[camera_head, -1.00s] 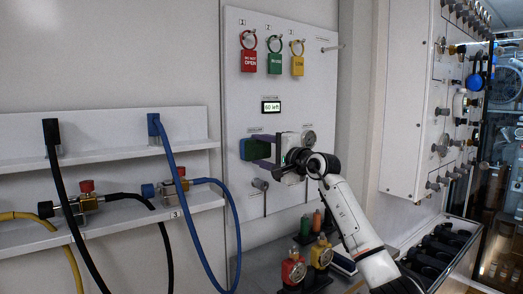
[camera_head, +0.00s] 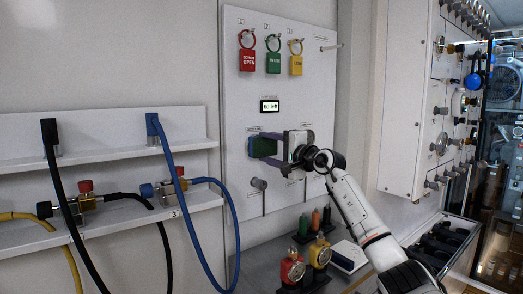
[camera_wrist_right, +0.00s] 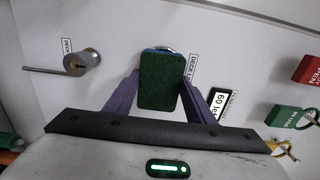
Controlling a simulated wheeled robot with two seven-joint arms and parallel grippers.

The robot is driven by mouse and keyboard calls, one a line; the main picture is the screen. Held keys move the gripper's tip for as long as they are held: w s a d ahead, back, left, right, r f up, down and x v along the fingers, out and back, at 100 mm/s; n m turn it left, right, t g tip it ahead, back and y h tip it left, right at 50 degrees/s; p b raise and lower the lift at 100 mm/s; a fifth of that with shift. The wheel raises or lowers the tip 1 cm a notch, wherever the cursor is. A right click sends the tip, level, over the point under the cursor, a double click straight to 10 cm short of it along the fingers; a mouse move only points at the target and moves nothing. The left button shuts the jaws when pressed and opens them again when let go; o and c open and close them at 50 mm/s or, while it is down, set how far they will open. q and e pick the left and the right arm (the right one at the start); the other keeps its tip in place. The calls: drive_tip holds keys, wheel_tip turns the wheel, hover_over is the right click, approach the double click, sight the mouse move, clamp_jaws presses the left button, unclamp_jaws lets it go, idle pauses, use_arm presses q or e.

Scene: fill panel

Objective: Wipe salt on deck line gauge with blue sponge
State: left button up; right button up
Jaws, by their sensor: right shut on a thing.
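A sponge with a dark green face (camera_head: 263,147) and a blue edge is held up against the white panel (camera_head: 240,90). My right gripper (camera_head: 264,139) is shut on it; its purple fingers grip the sponge's two sides. In the right wrist view the sponge (camera_wrist_right: 160,85) stands between the fingers. The silver rim of a round gauge (camera_wrist_right: 166,48) shows just past its top edge, beside a partly hidden label beginning "DECK". The sponge hides the gauge's face, so any salt there and exact contact cannot be told. My left gripper is not in view.
A display (camera_head: 270,106) reads "60 left" above the sponge. Red (camera_head: 248,61), green and yellow tags hang higher up. A lever handle (camera_wrist_right: 80,63) sticks out nearby. A blue hose (camera_head: 190,210) hangs at left.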

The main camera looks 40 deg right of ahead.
sight(256, 150)
drive_tip(key=shift+d, duration=0.2)
drive_tip(key=shift+w+a+p, duration=0.15)
drive_tip(key=shift+a+p, duration=0.1)
drive_tip(key=shift+a, duration=0.8)
drive_tip(key=shift+w+a+p, duration=0.1)
drive_tip(key=shift+a+p, duration=0.15)
drive_tip(key=shift+a, duration=0.8)
drive_tip(key=shift+s+f+b, duration=0.2)
drive_tip(key=shift+s+b, duration=0.25)
drive_tip(key=shift+b, duration=0.05)
drive_tip(key=s+b, duration=0.3)
drive_tip(key=shift+s+a+f, duration=0.1)
drive_tip(key=shift+s+a, duration=0.05)
drive_tip(key=shift+s+a+r+b, duration=0.15)
drive_tip(key=shift+s+b, duration=0.15)
drive_tip(key=shift+s, duration=0.15)
drive_tip(key=shift+s+r+b, duration=0.15)
drive_tip(key=shift+s+b, duration=0.15)
drive_tip(key=shift+s, duration=0.15)
